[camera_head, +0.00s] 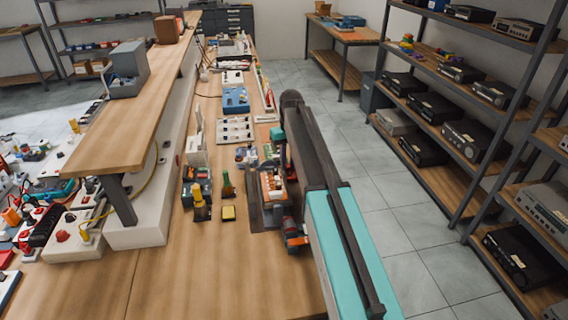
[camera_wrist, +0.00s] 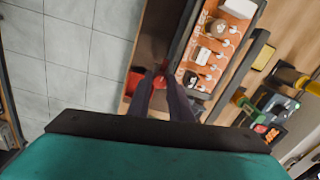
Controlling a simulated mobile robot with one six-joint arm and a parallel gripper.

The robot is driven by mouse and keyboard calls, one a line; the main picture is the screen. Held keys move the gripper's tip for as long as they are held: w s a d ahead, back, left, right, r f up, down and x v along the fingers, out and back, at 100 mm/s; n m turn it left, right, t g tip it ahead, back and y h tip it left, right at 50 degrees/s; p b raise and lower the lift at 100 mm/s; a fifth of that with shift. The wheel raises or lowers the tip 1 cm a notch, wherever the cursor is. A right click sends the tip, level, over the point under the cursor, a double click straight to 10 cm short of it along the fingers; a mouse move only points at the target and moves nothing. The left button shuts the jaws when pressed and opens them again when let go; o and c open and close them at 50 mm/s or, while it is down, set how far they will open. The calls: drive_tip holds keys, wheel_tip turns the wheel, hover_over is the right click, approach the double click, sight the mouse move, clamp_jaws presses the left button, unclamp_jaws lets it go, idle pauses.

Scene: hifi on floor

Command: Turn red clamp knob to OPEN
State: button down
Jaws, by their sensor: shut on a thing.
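My gripper (camera_wrist: 166,82) is in the wrist view, its two dark fingers close together at the edge of the bench. It is shut on a small red part, which looks like the red clamp knob (camera_wrist: 158,82); the fingers cover most of it. Red also shows just left of the fingers (camera_wrist: 134,80). The orange board (camera_wrist: 238,8) with white parts lies right beside the fingers. No OPEN mark or knob angle can be read.
A raised shelf (camera_head: 130,130) is further left. Tiled floor (camera_head: 400,220) is open to the right, before the equipment racks (camera_head: 450,170).

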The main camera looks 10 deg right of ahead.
sight(289, 165)
drive_tip(key=shift+w+r, duration=0.1)
drive_tip(key=shift+w, duration=0.15)
drive_tip(key=c, duration=1.6)
unclamp_jaws()
drive_tip(key=shift+s, duration=0.1)
drive_tip(key=r+p, duration=0.2)
drive_tip(key=r, duration=0.2)
drive_tip(key=r+p, duration=0.3)
drive_tip(key=r, duration=0.2)
drive_tip(key=r+p, duration=0.2)
drive_tip(key=r, duration=0.2)
drive_tip(key=shift+d+r, duration=0.25)
drive_tip(key=shift+r, duration=0.05)
